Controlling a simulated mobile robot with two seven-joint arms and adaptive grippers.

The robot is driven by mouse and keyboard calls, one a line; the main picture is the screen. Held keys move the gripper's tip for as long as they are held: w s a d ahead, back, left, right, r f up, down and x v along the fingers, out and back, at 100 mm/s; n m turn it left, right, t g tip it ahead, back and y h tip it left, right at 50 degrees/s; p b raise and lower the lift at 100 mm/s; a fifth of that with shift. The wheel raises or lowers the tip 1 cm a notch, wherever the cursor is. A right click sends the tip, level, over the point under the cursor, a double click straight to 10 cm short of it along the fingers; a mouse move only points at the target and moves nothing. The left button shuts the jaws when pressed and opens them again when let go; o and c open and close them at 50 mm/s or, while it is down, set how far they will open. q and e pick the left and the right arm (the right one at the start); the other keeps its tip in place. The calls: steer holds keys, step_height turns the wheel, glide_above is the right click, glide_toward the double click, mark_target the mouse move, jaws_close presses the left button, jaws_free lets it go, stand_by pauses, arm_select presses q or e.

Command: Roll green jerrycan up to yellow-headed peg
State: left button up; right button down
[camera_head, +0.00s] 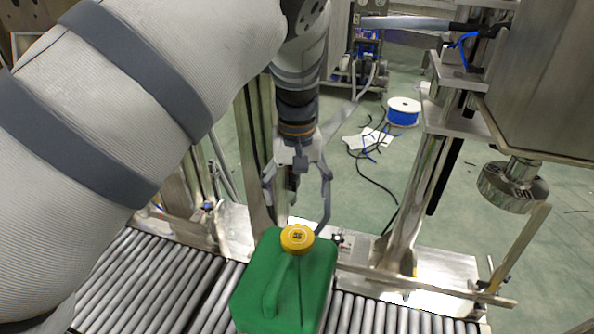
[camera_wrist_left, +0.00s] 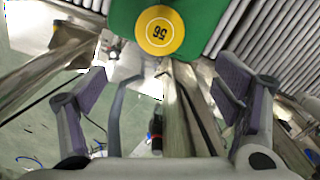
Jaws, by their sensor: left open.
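The green jerrycan (camera_head: 313,283) stands upright on the roller conveyor, its yellow cap (camera_head: 297,238) facing up and its handle toward the camera. My left gripper (camera_head: 297,212) is open and empty, pointing down just behind the can's cap in the head view. In the left wrist view, the cap (camera_wrist_left: 159,30) and part of the green can (camera_wrist_left: 203,18) show at the top, beyond the spread fingers (camera_wrist_left: 160,88); the can is not between the pads. I cannot make out a yellow-headed peg in either view. My right gripper is not in view.
The roller conveyor (camera_head: 190,287) runs across the front, with a metal side rail (camera_head: 430,286) along its far edge. Metal posts and a machine with a round fitting (camera_head: 512,187) stand at the right. A blue-and-white cable spool (camera_head: 403,112) and loose cables lie on the green floor.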

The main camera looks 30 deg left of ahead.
arm_select(q)
glide_above(297, 233)
step_height(297, 233, down, 5)
steer(key=shift+s+d, duration=0.1)
step_height(297, 233, down, 7)
steer(key=shift+r+b, duration=0.1)
steer(key=shift+b, duration=0.35)
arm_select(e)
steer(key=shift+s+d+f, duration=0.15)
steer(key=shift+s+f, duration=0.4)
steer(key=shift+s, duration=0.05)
